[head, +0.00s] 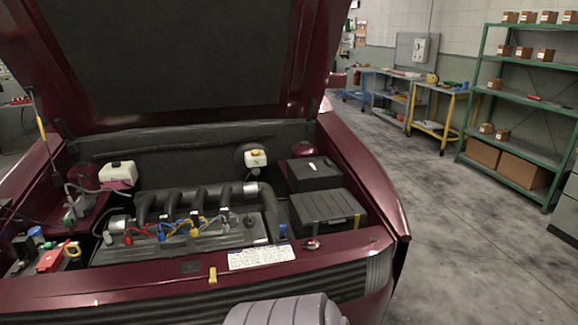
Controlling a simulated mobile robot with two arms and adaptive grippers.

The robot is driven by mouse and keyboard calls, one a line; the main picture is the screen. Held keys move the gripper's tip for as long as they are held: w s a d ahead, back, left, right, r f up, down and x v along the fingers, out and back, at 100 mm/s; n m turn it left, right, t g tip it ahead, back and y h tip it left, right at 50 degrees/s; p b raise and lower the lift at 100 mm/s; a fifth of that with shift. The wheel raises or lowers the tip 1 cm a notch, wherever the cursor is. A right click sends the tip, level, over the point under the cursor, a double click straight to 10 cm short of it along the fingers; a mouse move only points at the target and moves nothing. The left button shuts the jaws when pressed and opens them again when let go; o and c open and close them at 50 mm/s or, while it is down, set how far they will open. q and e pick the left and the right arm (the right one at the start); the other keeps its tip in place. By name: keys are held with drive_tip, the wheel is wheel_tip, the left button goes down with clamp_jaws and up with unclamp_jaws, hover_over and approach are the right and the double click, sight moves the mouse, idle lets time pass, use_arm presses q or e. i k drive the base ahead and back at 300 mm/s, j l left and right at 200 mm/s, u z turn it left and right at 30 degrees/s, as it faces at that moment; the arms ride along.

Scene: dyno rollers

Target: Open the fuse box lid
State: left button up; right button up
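Two black boxes sit on the right side of the engine bay of a dark red car. The front box (325,209) has a ribbed lid, which lies closed, and a small yellowish mark at its right end. The rear box (313,173) has a flat top with a small white mark, and it also looks closed. No readable label tells which one is the fuse box. Neither of my grippers is in view.
The raised hood (185,55) hangs over the bay. The engine (180,240) with coloured leads lies left of the boxes. A red-capped battery part (50,261) is at far left. Workbenches (435,105) and a green shelf (520,120) stand behind; the floor (470,240) at right is clear.

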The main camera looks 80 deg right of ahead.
sight(313, 172)
drive_tip(key=z, duration=2.95)
drive_tip(key=i+l+z, duration=0.25)
drive_tip(key=z, duration=0.15)
drive_tip(key=i+l+z, duration=0.55)
drive_tip(key=i+z, duration=0.15)
drive_tip(key=z, duration=0.15)
drive_tip(key=i+l+z, duration=0.2)
drive_tip(key=i, duration=0.25)
drive_tip(key=i+z, duration=0.25)
drive_tip(key=i, duration=0.2)
drive_tip(key=i+u, duration=0.7)
drive_tip(key=i+l+u, duration=0.35)
drive_tip(key=i, duration=0.15)
drive_tip(key=j, duration=0.1)
